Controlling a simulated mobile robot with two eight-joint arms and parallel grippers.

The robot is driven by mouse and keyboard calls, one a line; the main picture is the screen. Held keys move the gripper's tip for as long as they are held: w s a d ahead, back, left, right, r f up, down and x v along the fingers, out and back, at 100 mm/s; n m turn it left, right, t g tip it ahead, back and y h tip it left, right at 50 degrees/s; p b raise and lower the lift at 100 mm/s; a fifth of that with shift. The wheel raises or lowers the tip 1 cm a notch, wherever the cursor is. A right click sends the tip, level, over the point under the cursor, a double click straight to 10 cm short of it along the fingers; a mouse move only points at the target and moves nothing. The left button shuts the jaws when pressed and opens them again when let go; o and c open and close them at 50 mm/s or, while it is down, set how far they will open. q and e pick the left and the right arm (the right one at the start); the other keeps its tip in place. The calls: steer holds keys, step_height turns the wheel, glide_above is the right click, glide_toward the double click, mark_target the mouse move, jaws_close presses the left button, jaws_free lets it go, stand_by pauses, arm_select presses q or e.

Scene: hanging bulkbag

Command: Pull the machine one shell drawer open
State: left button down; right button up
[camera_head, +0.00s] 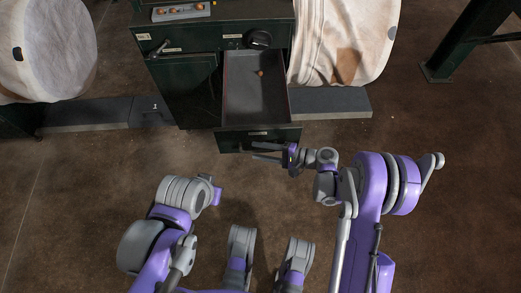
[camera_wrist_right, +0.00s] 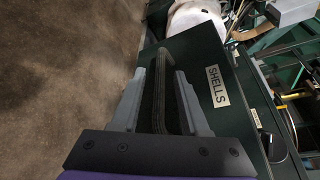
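The shell drawer (camera_head: 256,90) of the dark green machine (camera_head: 188,82) stands pulled out towards me, with a small orange-brown item inside. Its front carries a label, which reads SHELLS in the right wrist view (camera_wrist_right: 217,86). My right gripper (camera_head: 254,151) is at the drawer front. In the right wrist view its two grey fingers (camera_wrist_right: 165,88) are apart, one on each side of the dark bar handle (camera_wrist_right: 158,95). A gap shows between finger and handle, so it does not look clamped. My left arm is at the lower left; its gripper fingers do not show.
A tray with several small round items (camera_head: 181,11) sits on top of the machine. Large pale bags (camera_head: 45,48) hang on the left and right (camera_head: 345,40). Low grey plinths (camera_head: 335,102) flank the machine. The brown floor before the drawer is clear.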

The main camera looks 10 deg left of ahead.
arm_select(q)
steer(key=shift+s+r+p, duration=0.1)
steer(key=shift+r+p, duration=0.6)
steer(key=shift+r, duration=0.1)
arm_select(e)
steer(key=v, duration=1)
steer(key=shift+d, duration=0.4)
steer(key=shift+r, duration=0.1)
steer(key=s+d+r+n+t+h, duration=0.1)
steer(key=s+d+r+n+h, duration=0.1)
steer(key=s+d+r+h, duration=0.45)
steer(key=s+d+r+n+t+h, duration=0.1)
steer(key=s+d+r+n+h, duration=0.2)
steer(key=s+d+h, duration=0.3)
steer(key=s+d+r+n+t+h, duration=0.2)
steer(key=s+d+h, duration=0.1)
steer(key=s+d, duration=0.3)
arm_select(q)
step_height(320, 180, up, 24)
steer(key=w+t+p, duration=0.1)
steer(key=p, duration=1.9)
steer(key=shift+w+p, duration=0.2)
steer(key=shift+p, duration=0.2)
arm_select(e)
step_height(320, 180, up, 24)
steer(key=a, duration=0.1)
steer(key=shift+w+a+t, duration=0.15)
steer(key=shift+a+t, duration=0.1)
steer(key=shift+t, duration=0.05)
